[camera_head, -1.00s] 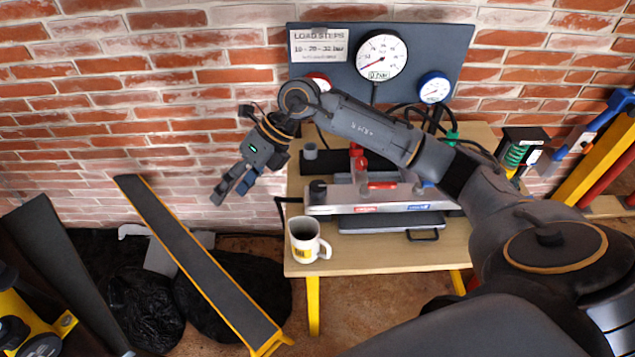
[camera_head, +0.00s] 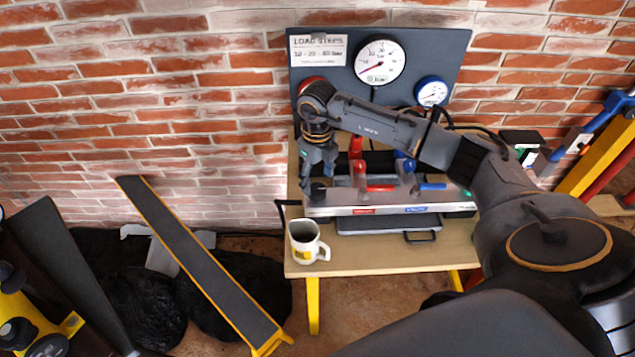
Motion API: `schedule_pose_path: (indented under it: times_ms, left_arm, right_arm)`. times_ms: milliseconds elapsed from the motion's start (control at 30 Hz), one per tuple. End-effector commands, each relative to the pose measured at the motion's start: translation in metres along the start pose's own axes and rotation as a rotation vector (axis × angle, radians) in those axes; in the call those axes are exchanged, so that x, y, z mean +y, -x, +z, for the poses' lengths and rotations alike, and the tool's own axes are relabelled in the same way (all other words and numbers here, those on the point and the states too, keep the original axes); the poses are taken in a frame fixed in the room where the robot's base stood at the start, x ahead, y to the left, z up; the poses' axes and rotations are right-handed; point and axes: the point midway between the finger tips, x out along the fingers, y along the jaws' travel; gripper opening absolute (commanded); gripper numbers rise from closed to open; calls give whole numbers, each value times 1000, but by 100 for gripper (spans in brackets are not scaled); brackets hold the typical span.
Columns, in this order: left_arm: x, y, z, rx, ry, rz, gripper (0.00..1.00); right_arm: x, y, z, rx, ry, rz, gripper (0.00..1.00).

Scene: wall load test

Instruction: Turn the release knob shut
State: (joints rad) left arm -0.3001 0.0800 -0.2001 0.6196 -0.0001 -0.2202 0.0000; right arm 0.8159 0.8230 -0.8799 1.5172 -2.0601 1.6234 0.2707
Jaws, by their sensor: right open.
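A black knob (camera_head: 318,191), which looks like the release knob, stands at the left end of the grey pump unit (camera_head: 385,209) on the wooden table. My right gripper (camera_head: 317,184) points down at this knob, with its open fingers close around or just above it. I cannot tell whether they touch the knob. The gripper and wrist hide part of the knob and the space behind it. The large white gauge (camera_head: 380,62) on the dark panel has its needle toward the lower left. My left gripper is not in view.
A white mug (camera_head: 306,241) stands at the table's front left corner. Red (camera_head: 360,170) and blue (camera_head: 405,167) handled parts stand on the pump unit. A blue gauge (camera_head: 432,92) hangs on the panel. A long ramp-like beam (camera_head: 195,260) lies left of the table.

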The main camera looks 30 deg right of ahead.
Motion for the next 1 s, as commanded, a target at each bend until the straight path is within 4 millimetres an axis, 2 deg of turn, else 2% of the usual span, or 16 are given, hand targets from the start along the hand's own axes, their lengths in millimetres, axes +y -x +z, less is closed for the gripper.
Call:
schedule_pose_path:
  times_ms: [100,233,600,667,867,900,1000]
  left_arm:
    - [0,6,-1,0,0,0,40]
    - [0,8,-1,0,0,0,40]
    - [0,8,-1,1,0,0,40]
    - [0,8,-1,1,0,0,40]
    - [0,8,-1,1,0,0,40]
    - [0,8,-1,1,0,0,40]
    - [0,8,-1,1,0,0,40]
  right_arm:
    - [0,-18,0,3,-2,1,65]
    - [0,-31,0,1,0,0,65]
    - [0,-38,0,-1,0,0,65]
    - [0,-38,0,-1,0,0,55]
    - [0,-37,0,-1,0,0,14]
    - [0,-37,0,-1,0,0,11]
    - [0,-37,0,-1,-2,0,11]
